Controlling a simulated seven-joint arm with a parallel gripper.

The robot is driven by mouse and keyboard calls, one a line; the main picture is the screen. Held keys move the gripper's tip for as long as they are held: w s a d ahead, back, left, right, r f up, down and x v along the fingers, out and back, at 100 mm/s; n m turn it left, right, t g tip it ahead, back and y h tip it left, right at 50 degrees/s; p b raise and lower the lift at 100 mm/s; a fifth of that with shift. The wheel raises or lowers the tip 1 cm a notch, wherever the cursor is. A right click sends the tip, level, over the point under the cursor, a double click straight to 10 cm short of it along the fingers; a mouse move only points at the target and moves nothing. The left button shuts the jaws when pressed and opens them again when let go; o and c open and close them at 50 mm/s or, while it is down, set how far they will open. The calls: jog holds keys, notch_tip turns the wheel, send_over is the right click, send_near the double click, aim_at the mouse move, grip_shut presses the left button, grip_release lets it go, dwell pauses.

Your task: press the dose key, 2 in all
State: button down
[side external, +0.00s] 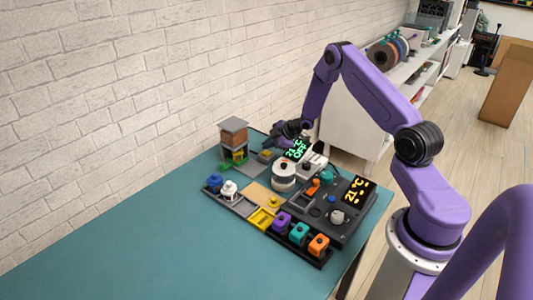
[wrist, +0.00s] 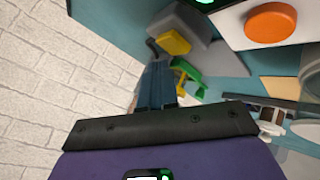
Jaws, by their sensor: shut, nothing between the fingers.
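A yellow key (side external: 265,153) sits on a grey block beside a small dispenser tower (side external: 233,138) with a brown hopper and a green part at its foot. No label on the key is legible. The yellow key (wrist: 175,42) also shows in the wrist view, on its grey block, with a green part (wrist: 188,75) just below it. My gripper (side external: 276,138) is above the back of the bench, close to the key. In the wrist view my gripper (wrist: 158,66) has its dark fingers together and empty, with the tips just below-left of the key and apparently apart from it.
A white unit with a green display (side external: 298,150) reading 21°C OFF stands right of the key. An orange button (wrist: 270,22) shows on a white panel. A dark panel has an amber display (side external: 357,192). Coloured blocks stand in front. The teal bench (side external: 130,240) is clear at left.

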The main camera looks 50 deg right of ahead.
aim_at(269, 153)
jog(key=shift+f, duration=0.15)
jog(key=shift+f, duration=0.3)
jog(key=shift+f, duration=0.5)
dwell(0.9)
jog(key=shift+r, duration=0.9)
jog(key=shift+r, duration=0.1)
jog(key=shift+r, duration=2.45)
dwell(0.6)
